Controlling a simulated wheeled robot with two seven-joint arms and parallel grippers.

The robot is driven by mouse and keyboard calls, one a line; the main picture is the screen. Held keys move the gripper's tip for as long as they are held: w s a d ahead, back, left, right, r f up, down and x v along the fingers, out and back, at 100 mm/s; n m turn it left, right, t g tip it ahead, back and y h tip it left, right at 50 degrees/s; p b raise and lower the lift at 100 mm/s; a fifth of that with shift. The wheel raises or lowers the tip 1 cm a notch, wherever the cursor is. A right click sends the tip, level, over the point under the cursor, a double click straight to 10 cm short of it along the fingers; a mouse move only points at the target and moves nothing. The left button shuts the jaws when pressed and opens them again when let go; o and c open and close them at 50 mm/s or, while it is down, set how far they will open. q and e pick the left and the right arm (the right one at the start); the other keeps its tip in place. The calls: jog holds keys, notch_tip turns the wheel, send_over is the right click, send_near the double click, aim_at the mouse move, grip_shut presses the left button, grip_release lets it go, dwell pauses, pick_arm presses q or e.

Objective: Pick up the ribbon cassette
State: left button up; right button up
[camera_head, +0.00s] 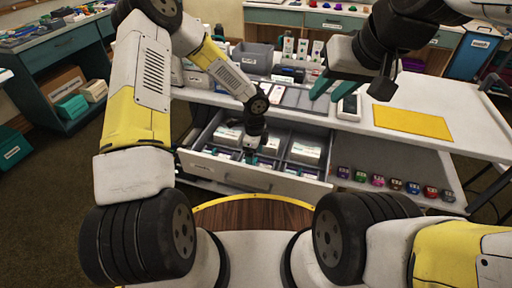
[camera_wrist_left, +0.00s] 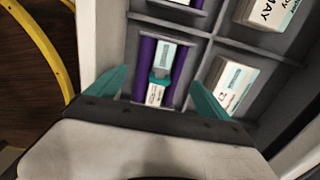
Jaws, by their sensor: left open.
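In the left wrist view, a narrow purple-sided item with white labels and a teal middle, apparently the ribbon cassette (camera_wrist_left: 147,52), lies in a compartment of the open grey drawer (camera_wrist_left: 206,38). My left gripper (camera_wrist_left: 160,96) is open, with one teal finger on each side of this item and nothing held. In the head view my left gripper (camera_head: 254,152) reaches down into the drawer (camera_head: 250,176) and hides part of its contents. My right gripper (camera_head: 337,88) is above the white worktop, its teal fingers apart and empty.
White labelled boxes (camera_head: 306,150) share the drawer, with dividers between compartments. A yellow mat (camera_head: 412,122) and a white handheld device (camera_head: 348,107) lie on the worktop. Several small coloured items (camera_head: 395,184) line the shelf at right. Grey bins (camera_head: 255,57) stand behind.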

aim_at(256, 160)
pick_arm(q)
jog(key=f, duration=0.4)
jog(key=shift+s+d+f, duration=0.1)
jog(key=shift+d+f, duration=0.05)
jog(key=shift+d, duration=0.1)
jog(key=c, duration=1.3)
jog(key=shift+r, duration=0.2)
notch_tip(256, 160, up, 18)
jog(key=shift+f, duration=0.15)
